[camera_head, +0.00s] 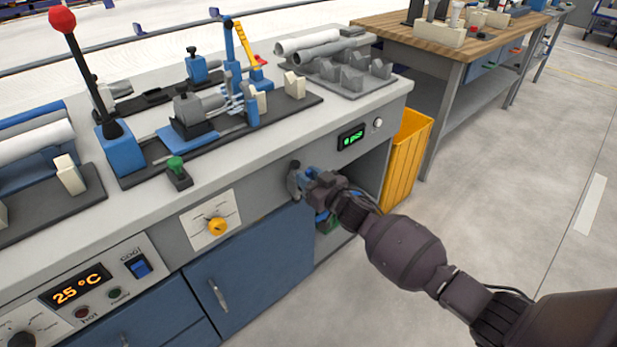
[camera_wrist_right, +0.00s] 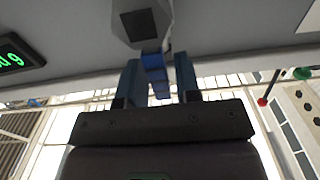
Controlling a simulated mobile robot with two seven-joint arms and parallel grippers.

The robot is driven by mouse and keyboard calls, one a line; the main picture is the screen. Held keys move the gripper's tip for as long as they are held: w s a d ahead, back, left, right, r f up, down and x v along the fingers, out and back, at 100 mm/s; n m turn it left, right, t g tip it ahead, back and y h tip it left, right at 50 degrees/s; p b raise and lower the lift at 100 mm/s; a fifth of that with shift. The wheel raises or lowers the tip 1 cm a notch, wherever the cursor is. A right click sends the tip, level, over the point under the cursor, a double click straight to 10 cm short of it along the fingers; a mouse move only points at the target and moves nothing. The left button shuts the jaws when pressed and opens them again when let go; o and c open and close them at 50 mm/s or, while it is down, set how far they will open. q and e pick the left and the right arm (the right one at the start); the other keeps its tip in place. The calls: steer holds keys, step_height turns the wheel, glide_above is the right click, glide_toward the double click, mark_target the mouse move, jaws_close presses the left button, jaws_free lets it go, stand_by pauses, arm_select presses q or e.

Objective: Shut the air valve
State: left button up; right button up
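The air valve (camera_head: 294,179) sits on the bench's front panel, left of the green pressure display (camera_head: 351,138). In the right wrist view its grey body (camera_wrist_right: 141,22) is at the top, with a blue lever (camera_wrist_right: 155,72) pointing down from it. My right gripper (camera_head: 304,180) is at the valve and partly hides it in the head view. In the right wrist view my right gripper (camera_wrist_right: 157,82) has its fingers apart on either side of the blue lever, with a visible gap at the right finger. Contact at the left finger is unclear. My left gripper is not in view.
A yellow knob (camera_head: 217,226) and a blue cabinet door (camera_head: 249,262) lie left of the valve. An open shelf bay and a yellow bin (camera_head: 405,158) are to the right. A pipe fixture (camera_head: 205,115) stands on the benchtop. The floor at right is clear.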

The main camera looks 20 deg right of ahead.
steer(key=c, duration=0.5)
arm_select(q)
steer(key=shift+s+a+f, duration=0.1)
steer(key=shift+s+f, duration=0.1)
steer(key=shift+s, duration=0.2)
arm_select(e)
jaws_close()
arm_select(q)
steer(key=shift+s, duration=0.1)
